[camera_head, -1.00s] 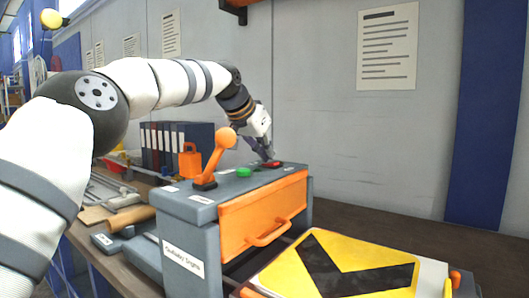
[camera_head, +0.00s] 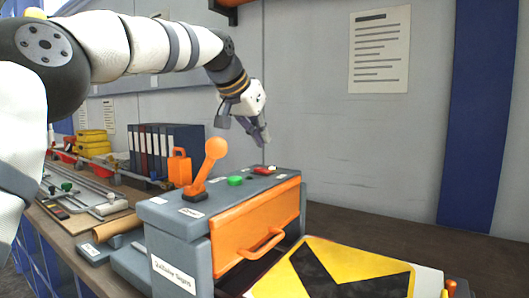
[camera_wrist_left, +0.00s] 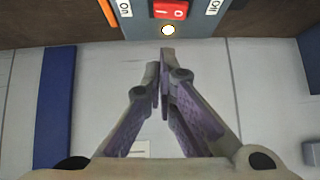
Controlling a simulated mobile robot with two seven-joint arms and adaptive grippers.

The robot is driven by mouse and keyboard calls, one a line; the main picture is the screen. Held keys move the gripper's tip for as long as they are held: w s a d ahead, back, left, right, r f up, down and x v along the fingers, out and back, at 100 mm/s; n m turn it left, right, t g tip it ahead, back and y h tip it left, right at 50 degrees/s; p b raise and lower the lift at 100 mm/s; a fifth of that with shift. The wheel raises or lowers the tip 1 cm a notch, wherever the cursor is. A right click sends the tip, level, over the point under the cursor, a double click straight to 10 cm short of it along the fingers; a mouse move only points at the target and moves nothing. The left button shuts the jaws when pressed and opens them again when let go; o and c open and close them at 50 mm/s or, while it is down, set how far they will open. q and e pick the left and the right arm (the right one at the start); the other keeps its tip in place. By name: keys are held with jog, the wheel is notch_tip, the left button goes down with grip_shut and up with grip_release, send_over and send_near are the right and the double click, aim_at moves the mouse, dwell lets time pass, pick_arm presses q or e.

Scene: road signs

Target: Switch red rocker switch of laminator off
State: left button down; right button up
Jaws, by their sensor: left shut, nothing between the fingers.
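The grey laminator (camera_head: 180,222) with an orange front panel stands on the bench. Its red rocker switch (camera_head: 264,171) is on top at the far right end. The switch also shows at the top of the left wrist view (camera_wrist_left: 171,9), between an "On" label (camera_wrist_left: 124,9) and an "Off" label (camera_wrist_left: 213,7). A small pale round lamp (camera_wrist_left: 168,30) beside it looks bright. I cannot tell which way the rocker is tipped. My left gripper (camera_head: 263,138) is shut and empty, above the switch and apart from it. My right gripper is not in view.
An orange lever (camera_head: 206,165) and a green button (camera_head: 235,181) stand on the laminator's top, left of the switch. A yellow-and-black sign (camera_head: 345,272) lies in front. Binders (camera_head: 165,148) and an orange block (camera_head: 179,168) stand behind on the left.

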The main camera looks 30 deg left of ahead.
pick_arm(q)
jog(key=d+v, duration=0.1)
jog(key=v, duration=0.6)
jog(key=shift+s, duration=0.4)
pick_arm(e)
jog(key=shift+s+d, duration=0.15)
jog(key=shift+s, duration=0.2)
pick_arm(q)
jog(key=shift+r, duration=0.1)
jog(key=shift+a+r+m+y, duration=0.3)
jog(key=shift+a+y, duration=0.15)
jog(key=shift+y, duration=0.05)
